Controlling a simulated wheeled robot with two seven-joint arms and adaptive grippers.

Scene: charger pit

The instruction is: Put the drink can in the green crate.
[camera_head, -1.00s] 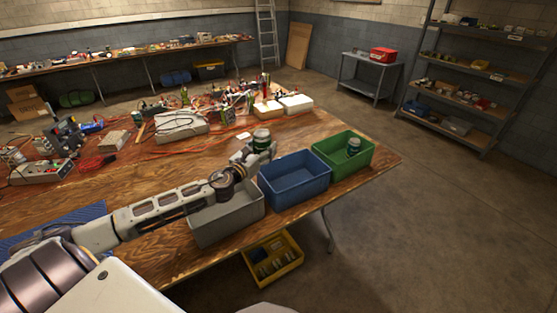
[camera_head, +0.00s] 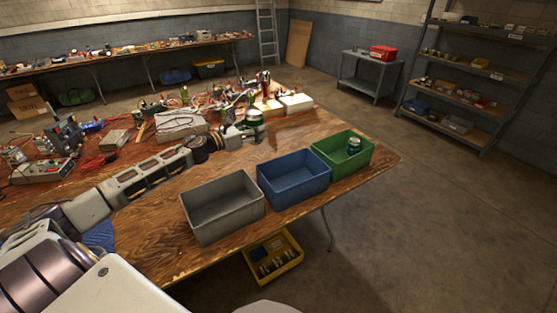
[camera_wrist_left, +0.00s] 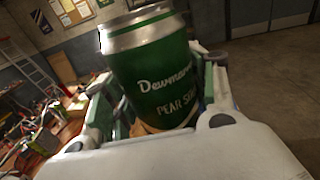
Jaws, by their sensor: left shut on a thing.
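My left gripper (camera_head: 246,126) is shut on a green drink can (camera_head: 254,117) with a silver rim. It holds the can above the wooden table, behind the crates. In the left wrist view the can (camera_wrist_left: 155,72) is close up, tilted slightly, with white lettering and its lower part hidden between the fingers. The green crate (camera_head: 328,160) stands at the right end of the row of crates, to the right of and nearer than the held can. Another can (camera_head: 354,146) is inside the green crate. My right gripper is not in view.
A blue crate (camera_head: 291,190) and a grey crate (camera_head: 222,218) stand left of the green crate along the table (camera_head: 165,245) edge. Cables, tools and white boxes (camera_head: 297,103) crowd the back of the table. A yellow bin (camera_head: 290,270) is below the table.

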